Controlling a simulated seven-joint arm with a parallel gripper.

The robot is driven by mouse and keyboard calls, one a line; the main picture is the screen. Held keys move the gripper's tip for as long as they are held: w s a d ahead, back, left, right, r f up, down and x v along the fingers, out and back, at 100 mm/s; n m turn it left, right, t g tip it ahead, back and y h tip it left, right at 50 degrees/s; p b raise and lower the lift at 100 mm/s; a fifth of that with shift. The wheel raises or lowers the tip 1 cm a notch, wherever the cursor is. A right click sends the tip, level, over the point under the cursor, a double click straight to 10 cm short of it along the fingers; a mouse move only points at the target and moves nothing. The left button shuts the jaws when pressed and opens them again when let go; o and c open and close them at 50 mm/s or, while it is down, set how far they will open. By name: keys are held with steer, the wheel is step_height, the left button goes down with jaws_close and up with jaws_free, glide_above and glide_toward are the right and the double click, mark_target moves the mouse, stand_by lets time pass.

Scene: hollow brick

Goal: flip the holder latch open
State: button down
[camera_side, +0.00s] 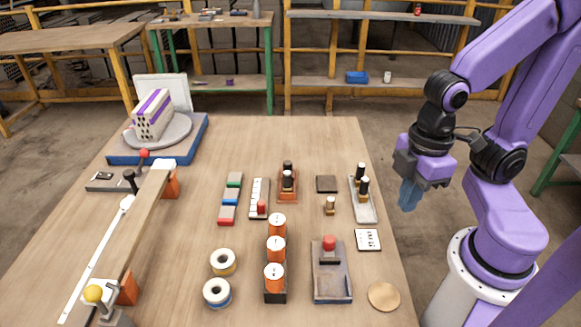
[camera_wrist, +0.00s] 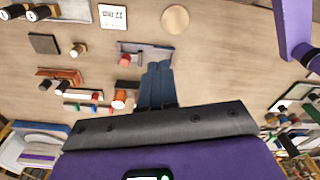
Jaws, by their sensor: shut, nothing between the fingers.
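My gripper (camera_side: 408,196) hangs to the right of the table, fingers pointing down, shut and empty. Its blue fingers also show together in the wrist view (camera_wrist: 158,82). A grey holder (camera_side: 333,283) with a red-knobbed piece (camera_side: 329,245) lies at the front right of the table, left of my gripper and apart from it. It also shows beyond my fingertips in the wrist view (camera_wrist: 146,48). I cannot tell for certain which part is the latch.
A holed brick (camera_side: 152,116) sits on a round turntable (camera_side: 177,134) at the back left. Orange spools (camera_side: 276,250), white rings (camera_side: 217,292), a wooden disc (camera_side: 384,296), a white card (camera_side: 368,240) and a bottle tray (camera_side: 364,209) occupy the table. Space around my gripper is clear.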

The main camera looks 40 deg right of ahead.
steer(key=w+a+f+m+t+y, duration=0.1)
steer(key=w+f, duration=0.1)
steer(key=w, duration=0.6)
steer(key=w+a+f+t+y, duration=0.1)
steer(key=w+a+f+t, duration=0.15)
steer(key=w, duration=0.55)
steer(key=w+d+f+m+t+h, duration=0.1)
steer(key=w+d+f, duration=0.4)
steer(key=w+d, duration=0.7)
steer(key=w+t+h, duration=0.1)
steer(key=w+t, duration=0.1)
steer(key=shift+w+f+m+t, duration=0.15)
steer(key=shift+w+m+t, duration=0.15)
steer(key=shift+w+t, duration=0.05)
steer(key=shift+x, duration=5)
